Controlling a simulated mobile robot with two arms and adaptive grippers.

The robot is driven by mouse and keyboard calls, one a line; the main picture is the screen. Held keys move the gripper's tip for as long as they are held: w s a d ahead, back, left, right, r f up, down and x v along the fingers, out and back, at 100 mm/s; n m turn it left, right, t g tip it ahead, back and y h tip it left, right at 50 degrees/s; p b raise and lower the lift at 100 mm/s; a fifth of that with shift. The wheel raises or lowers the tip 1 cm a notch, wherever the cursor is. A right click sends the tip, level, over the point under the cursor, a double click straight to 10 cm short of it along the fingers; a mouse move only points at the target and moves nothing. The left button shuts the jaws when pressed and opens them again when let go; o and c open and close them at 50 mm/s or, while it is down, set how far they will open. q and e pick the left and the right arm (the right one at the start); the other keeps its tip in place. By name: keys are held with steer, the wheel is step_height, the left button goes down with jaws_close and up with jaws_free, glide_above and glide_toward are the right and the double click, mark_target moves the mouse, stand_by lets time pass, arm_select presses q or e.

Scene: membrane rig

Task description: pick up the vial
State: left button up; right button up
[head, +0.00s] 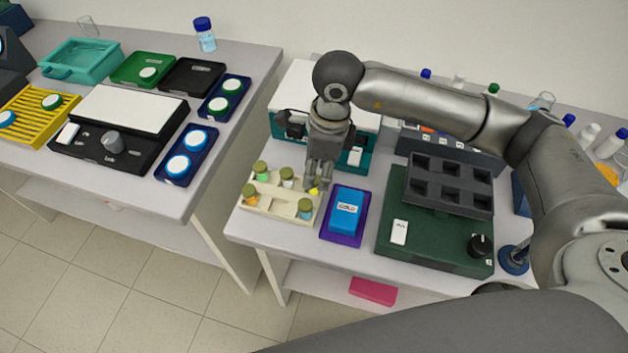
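A cream vial rack (272,207) stands at the front left of the right-hand table. It holds several small vials with olive caps, among them a green one (260,169), a pale one (287,176), an orange one (249,193) and a blue one (306,208). My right gripper (318,186) points down over the rack's right end. A small yellow piece (313,191) shows at its fingertips; whether they hold it or only stand in front of it is unclear. My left gripper is out of view.
A blue cold pack (346,213) on a purple tray sits right of the rack. Beyond it is a dark green device (432,243) with a black block (450,184). A gap separates this table from the left one (230,140).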

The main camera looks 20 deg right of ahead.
steer(key=shift+w+a+f+p, duration=0.1)
steer(key=shift+f+p, duration=0.1)
steer(key=shift+f, duration=0.45)
steer(key=shift+w+a+f+p, duration=0.1)
steer(key=shift+a+f+p, duration=0.1)
steer(key=shift+f, duration=0.4)
steer(key=shift+a+f+p, duration=0.1)
steer(key=shift+f+p, duration=0.1)
steer(key=shift+f, duration=0.45)
steer(key=c, duration=0.7)
steer(key=shift+o, duration=0.2)
steer(key=shift+r, duration=0.1)
